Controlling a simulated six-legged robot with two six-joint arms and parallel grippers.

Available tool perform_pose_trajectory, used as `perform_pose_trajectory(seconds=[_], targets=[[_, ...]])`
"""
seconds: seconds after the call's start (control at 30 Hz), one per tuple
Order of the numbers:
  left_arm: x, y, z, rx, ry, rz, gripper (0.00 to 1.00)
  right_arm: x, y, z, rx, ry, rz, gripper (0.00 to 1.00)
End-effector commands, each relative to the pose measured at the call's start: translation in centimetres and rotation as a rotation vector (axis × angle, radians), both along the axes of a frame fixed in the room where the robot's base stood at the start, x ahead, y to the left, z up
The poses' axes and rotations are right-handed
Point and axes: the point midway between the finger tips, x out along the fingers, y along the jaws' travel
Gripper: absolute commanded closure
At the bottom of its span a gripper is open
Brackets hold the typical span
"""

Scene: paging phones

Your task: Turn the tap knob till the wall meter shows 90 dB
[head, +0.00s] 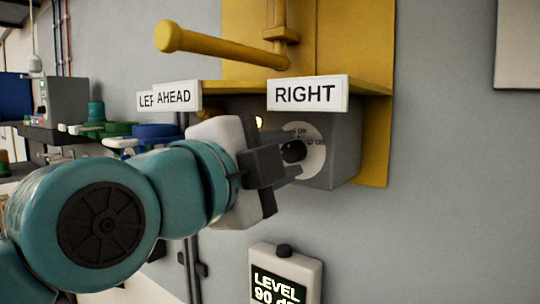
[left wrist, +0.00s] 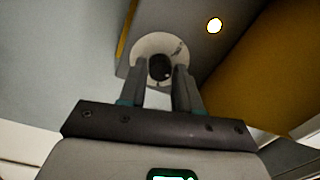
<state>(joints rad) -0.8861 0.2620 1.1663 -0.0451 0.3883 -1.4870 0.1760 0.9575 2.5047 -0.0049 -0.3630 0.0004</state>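The black tap knob (head: 293,151) sits at the centre of a white round dial (head: 315,160) on a grey box under the RIGHT sign. My left gripper (head: 290,164) is at the knob, with its fingers apart on either side of it. In the left wrist view the knob (left wrist: 160,68) shows between the two fingertips (left wrist: 161,72), with what looks like a narrow gap. The wall meter (head: 285,275) is below, cut off by the frame; it reads LEVEL 90 dB. My right gripper is out of view.
A yellow bracket with a shelf (head: 375,90) and a yellow bar (head: 215,44) are above the box. RIGHT (head: 307,94) and AHEAD (head: 178,96) signs hang at the shelf. A lit lamp (left wrist: 214,25) is beside the dial.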

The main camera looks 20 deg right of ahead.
Motion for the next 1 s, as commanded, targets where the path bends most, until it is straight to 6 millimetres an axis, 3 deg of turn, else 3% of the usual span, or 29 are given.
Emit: perform_pose_trajectory(seconds=[0.57,1.0], targets=[[-0.5,0.7,-0.1,-0.002,-0.002,0.001,0.47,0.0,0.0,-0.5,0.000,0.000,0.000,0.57],[-7.3,9.0,-0.6,-0.004,-0.002,0.000,0.47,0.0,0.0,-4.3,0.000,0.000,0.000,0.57]])
